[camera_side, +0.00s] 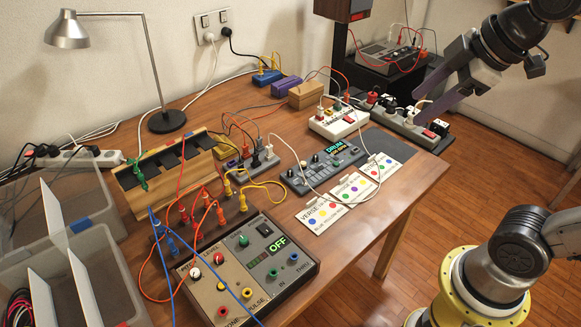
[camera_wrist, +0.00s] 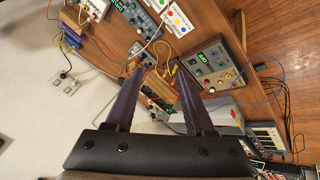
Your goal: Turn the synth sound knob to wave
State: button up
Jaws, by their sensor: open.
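The synth (camera_side: 325,166) is a low grey unit with small knobs, rows of keys and a lit display whose top line appears to read DRUM. It lies flat near the middle of the table; which of its knobs is the sound knob is too small to tell. It also shows at the top of the wrist view (camera_wrist: 137,14). My gripper (camera_side: 423,104) is raised at the upper right in the side view, well apart from the synth. Its two fingers are spread with nothing between them in the wrist view (camera_wrist: 160,73).
A wood-sided box (camera_side: 245,268) with knobs and an OFF display stands at the front. Printed cards (camera_side: 322,214) lie right of the synth. A white power strip (camera_side: 338,121) stands behind it. Loose cables cross the table and pass over the synth. A lamp (camera_side: 166,121) stands back left.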

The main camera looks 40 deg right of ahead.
jog(key=w+r+n, duration=0.2)
jog(key=w+n, duration=0.1)
jog(key=w, duration=0.4)
jog(key=n+g, duration=0.6)
jog(key=n, duration=0.1)
send_over(291, 170)
notch_tip(291, 170, down, 26)
notch_tip(291, 170, down, 14)
jog(key=shift+r, duration=0.1)
grip_shut()
